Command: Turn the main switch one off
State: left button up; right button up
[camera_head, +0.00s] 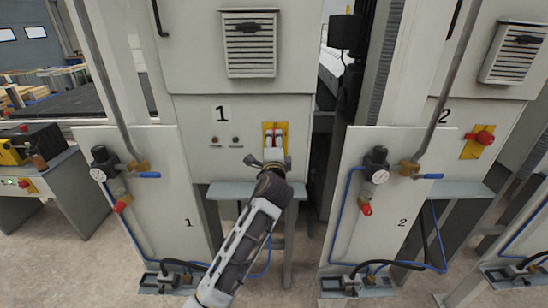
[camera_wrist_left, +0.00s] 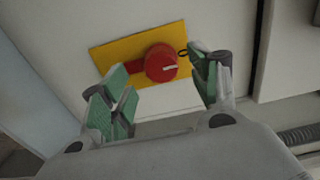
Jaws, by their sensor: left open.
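Main switch one is a red rotary knob (camera_wrist_left: 161,62) on a yellow plate (camera_wrist_left: 112,56) in the left wrist view. A pale mark on the knob points right, and a red bar reaches left. In the head view the plate (camera_head: 275,125) sits on the cabinet marked 1, its lower part hidden by my gripper. My left gripper (camera_head: 273,152) is right at the switch. In the wrist view the open green-padded fingers (camera_wrist_left: 162,82) stand on either side of the knob. I cannot tell whether they touch it. My right gripper is out of view.
Another red switch (camera_head: 483,138) on a yellow plate is on the cabinet marked 2. A lower panel with a gauge (camera_head: 99,174) and a blue-handled valve (camera_head: 149,175) stands left of my arm. A grey ledge (camera_head: 230,190) juts out below the switch.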

pick_arm(q)
jog(key=s, duration=0.6)
jog(key=shift+s, duration=0.35)
